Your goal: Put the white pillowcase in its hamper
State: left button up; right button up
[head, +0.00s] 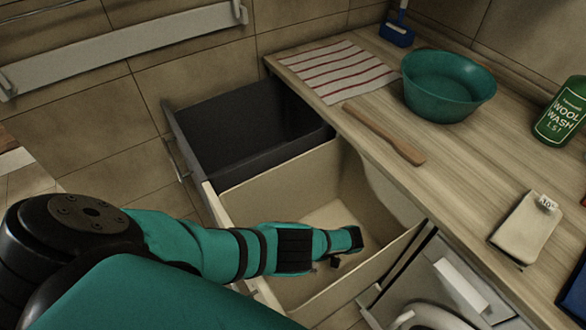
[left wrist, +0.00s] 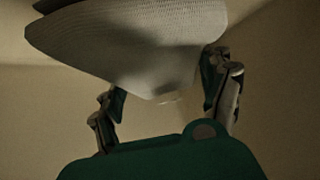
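A white, finely ribbed cloth, seemingly the pillowcase (left wrist: 140,48), fills the upper middle of the left wrist view. A pale curved shape (head: 388,188) at the hamper's right side in the head view may be the same cloth. The beige hamper (head: 262,192) is a pulled-out bin below the counter. My left gripper (head: 346,250) reaches down inside it. Its fingers also show in the left wrist view (left wrist: 167,95), wide apart, one at each side of the cloth. My right gripper is out of view.
A dark grey bin (head: 240,130) stands open behind the beige one. The wooden counter (head: 455,165) holds a striped towel (head: 338,72), a teal bowl (head: 447,85), a wooden stick (head: 385,133), a green bottle (head: 562,115) and a cream folded cloth with a tag (head: 525,230).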

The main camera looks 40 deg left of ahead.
pick_arm(q)
jog(key=o, duration=0.4)
jog(key=shift+o, duration=0.2)
jog(key=shift+r, duration=0.3)
jog(key=p+v, duration=0.3)
jog(key=v, duration=0.4)
jog(key=shift+r, duration=0.25)
jog(key=shift+w+d+r, duration=0.1)
jog(key=shift+d+r, duration=0.1)
jog(key=shift+r, duration=0.05)
